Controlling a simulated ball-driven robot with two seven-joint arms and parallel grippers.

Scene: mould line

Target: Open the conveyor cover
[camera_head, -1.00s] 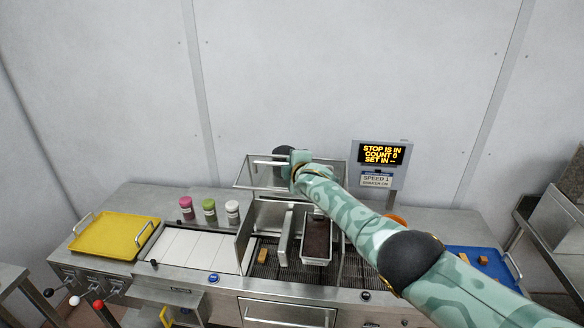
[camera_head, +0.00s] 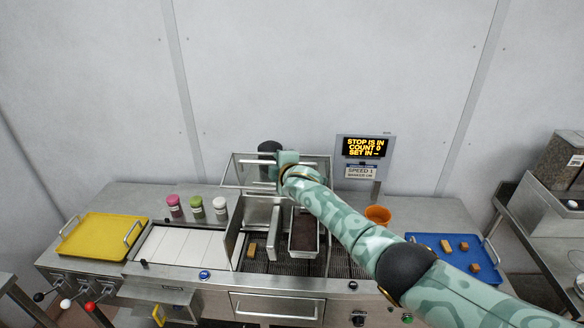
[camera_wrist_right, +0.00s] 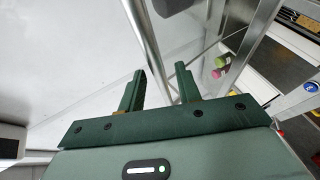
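The conveyor cover (camera_head: 236,174) is a clear panel in a thin steel frame. It stands raised and tilted above the back of the conveyor (camera_head: 262,266) in the head view. My right gripper (camera_wrist_right: 160,86) is at the cover's upper part, its hand partly hiding the panel in the head view. In the right wrist view its two green fingers are apart, with a steel bar (camera_wrist_right: 146,38) running between them. I cannot tell whether either finger touches the bar. My left gripper is not in view.
A dark-filled mould (camera_head: 304,232) and a small tan block (camera_head: 251,250) are on the conveyor. Three jars stand behind the white slats (camera_head: 180,246). A yellow tray (camera_head: 98,236) is at left, a blue tray (camera_head: 457,245) at right. A display (camera_head: 366,148) stands behind.

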